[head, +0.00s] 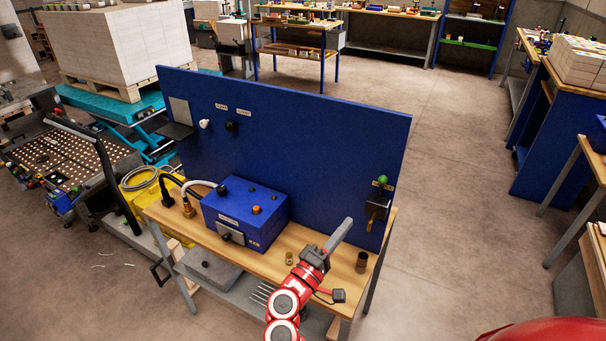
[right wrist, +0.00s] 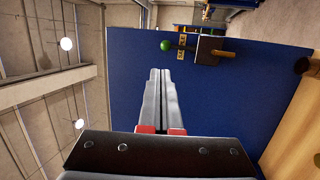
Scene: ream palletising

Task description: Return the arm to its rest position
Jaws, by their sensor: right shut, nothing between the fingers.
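My right arm is red and reaches over the wooden workbench (head: 285,257) from the front in the head view. My right gripper (head: 346,223) is in front of the blue back panel (head: 300,118), at the right part of the bench. Its two long grey fingers lie together with nothing between them. In the right wrist view the shut fingers (right wrist: 160,72) point toward the blue panel. My left gripper does not show in the head view.
A blue box (head: 245,212) with knobs stands on the bench left of the gripper. A small dark cup (head: 362,262) stands right of it. A green-knobbed fitting (head: 379,200) hangs on the panel. Stacked reams (head: 118,45) stand back left. Open floor (head: 460,170) lies to the right.

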